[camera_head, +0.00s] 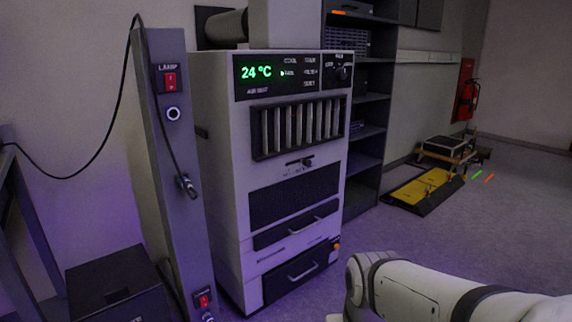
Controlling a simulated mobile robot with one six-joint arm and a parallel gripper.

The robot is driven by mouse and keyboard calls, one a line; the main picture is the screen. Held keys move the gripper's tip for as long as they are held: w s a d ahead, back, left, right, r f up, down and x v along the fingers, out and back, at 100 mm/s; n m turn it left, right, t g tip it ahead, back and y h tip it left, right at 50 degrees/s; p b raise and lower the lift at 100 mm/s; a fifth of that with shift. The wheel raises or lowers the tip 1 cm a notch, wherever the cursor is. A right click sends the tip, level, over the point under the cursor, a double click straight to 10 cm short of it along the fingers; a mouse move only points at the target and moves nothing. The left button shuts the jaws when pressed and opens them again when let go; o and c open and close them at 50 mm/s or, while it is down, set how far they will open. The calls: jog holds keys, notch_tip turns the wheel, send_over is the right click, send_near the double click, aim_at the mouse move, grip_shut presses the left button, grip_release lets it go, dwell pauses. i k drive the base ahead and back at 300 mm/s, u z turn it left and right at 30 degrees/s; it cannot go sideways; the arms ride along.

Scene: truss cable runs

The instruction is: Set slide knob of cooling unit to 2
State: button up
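The cooling unit (222,150) is a tall pale cabinet in the middle of the view. Its front faces right of me and its lit green display reads 24 °C. A small dark slide knob (307,162) sits on a short horizontal slot below the vent louvres, toward the slot's right part. The marks under the slot are too small to read. A round dial (342,74) is at the upper right of the panel. My arm shows at the lower right, apart from the unit. My gripper is out of view.
A grey post (184,240) with a red lamp switch (169,80) and a hanging cable (116,115) stands left of the unit. A black box (115,285) is at lower left. Dark shelves (366,150) stand behind right. Floor (470,240) is clear at right, before a yellow-black ramp (424,188).

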aim_at(306, 162)
jog(key=z, duration=0.05)
jog(key=i, duration=1)
